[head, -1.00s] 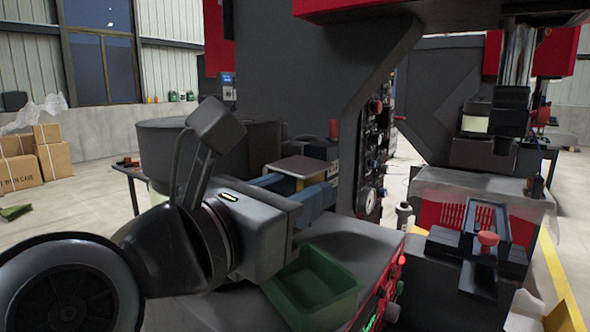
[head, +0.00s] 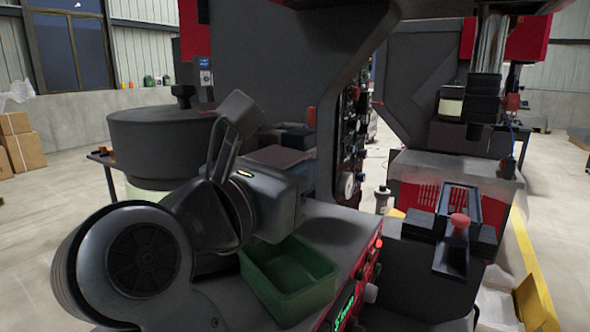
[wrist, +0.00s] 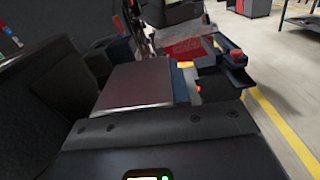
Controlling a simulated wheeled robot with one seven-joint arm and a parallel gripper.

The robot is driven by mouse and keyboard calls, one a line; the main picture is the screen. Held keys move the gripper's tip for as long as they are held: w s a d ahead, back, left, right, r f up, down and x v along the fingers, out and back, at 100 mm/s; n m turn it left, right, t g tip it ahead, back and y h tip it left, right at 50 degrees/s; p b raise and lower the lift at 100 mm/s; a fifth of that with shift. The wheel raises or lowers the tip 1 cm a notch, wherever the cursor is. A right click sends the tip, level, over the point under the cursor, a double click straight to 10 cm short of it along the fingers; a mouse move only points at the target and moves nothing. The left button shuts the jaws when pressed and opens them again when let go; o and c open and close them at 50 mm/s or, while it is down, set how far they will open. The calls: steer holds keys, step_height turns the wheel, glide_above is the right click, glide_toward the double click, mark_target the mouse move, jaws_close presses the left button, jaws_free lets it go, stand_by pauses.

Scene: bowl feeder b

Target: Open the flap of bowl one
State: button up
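A dark round bowl with a flat top and a black knob (head: 165,133) stands at the left in the head view, behind my arm. I cannot make out a flap on it or tell whether this is bowl one. My gripper (head: 280,157) points away from the camera, to the right of the bowl and apart from it in the picture. My wrist hides most of it. In the wrist view a flat brownish plate (wrist: 138,84) lies just beyond the gripper's dark body, with a blue strip along its right side. The fingertips are hidden.
A green tray (head: 290,275) sits on the grey machine top below my wrist. A dark machine column with gauges and knobs (head: 350,130) stands to the right of my gripper. A fixture with a red knob (head: 459,222) is farther right. Cardboard boxes (head: 20,143) stand at the far left.

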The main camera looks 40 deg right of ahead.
jaws_close()
steer(key=shift+r+n+p, duration=0.15)
steer(key=shift+r+n, duration=0.2)
steer(key=shift+n, duration=0.55)
steer(key=shift+r+n+p, duration=0.15)
steer(key=shift+r+n, duration=0.2)
steer(key=shift+n, duration=0.55)
